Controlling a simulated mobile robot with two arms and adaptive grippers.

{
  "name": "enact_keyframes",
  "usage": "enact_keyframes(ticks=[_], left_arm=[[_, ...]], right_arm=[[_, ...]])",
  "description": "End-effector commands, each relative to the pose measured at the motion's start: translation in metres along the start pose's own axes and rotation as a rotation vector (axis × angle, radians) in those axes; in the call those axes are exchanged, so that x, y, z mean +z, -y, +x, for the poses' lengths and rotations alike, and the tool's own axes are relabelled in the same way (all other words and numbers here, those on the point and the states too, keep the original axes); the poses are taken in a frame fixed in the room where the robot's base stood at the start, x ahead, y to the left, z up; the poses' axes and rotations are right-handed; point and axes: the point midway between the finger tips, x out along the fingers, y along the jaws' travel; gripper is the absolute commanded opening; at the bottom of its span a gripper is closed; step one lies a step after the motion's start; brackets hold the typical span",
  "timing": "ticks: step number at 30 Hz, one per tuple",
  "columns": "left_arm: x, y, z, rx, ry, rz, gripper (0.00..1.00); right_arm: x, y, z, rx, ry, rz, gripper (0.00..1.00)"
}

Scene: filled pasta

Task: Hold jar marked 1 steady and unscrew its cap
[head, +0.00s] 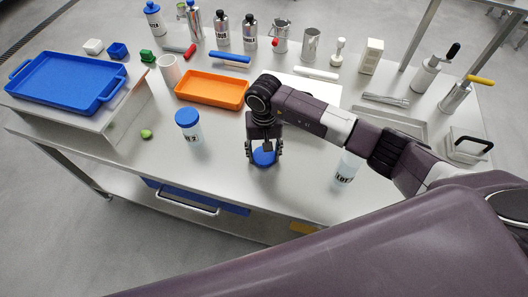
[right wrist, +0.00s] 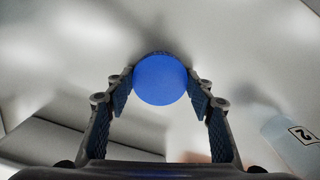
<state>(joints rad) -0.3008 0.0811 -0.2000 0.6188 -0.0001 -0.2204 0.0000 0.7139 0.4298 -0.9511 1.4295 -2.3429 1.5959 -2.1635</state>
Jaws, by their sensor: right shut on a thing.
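My right gripper (head: 264,156) is shut on a blue round cap (head: 263,158), low over the steel table. In the right wrist view the cap (right wrist: 160,80) sits between the two fingertips (right wrist: 162,92); no jar shows beneath it. A pale jar (head: 348,167) without a visible cap stands upright to the right, under my right arm. Its label reads "LOT", with the number unclear. Another jar (head: 188,127), marked 2 and with a blue cap, stands upright to the left. A jar marked 2 (right wrist: 290,140) is partly in the right wrist view. My left gripper is out of view.
An orange tray (head: 211,104) lies behind the jar marked 2. A blue tray (head: 68,101) sits on a raised steel stand at left. A small green item (head: 146,134) lies beside it. Bottles and tools line the back. The table front between the jars is mostly clear.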

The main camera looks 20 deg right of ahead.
Motion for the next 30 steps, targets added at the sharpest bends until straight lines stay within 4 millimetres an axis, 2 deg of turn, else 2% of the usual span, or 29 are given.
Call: enact_keyframes(ticks=[4,5,9,17,21,22,30], left_arm=[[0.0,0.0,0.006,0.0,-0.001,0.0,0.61],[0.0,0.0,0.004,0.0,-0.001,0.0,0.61],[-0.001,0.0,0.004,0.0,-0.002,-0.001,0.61],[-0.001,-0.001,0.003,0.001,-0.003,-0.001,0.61],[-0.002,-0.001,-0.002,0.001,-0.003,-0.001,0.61],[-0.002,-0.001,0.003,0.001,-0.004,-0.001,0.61],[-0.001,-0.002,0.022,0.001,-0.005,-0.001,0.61]], right_arm=[[0.0,0.0,0.005,0.001,-0.001,-0.001,0.2],[0.0,0.0,0.003,0.001,-0.001,0.0,0.52],[0.0,0.0,0.003,0.001,0.0,0.0,0.67],[0.0,0.0,0.002,0.001,0.0,0.0,0.67],[0.0,0.0,-0.004,-0.001,0.0,0.0,0.67],[-0.002,0.0,-0.007,-0.001,-0.003,0.0,0.67],[-0.003,0.0,-0.062,-0.001,-0.008,-0.001,0.67]])
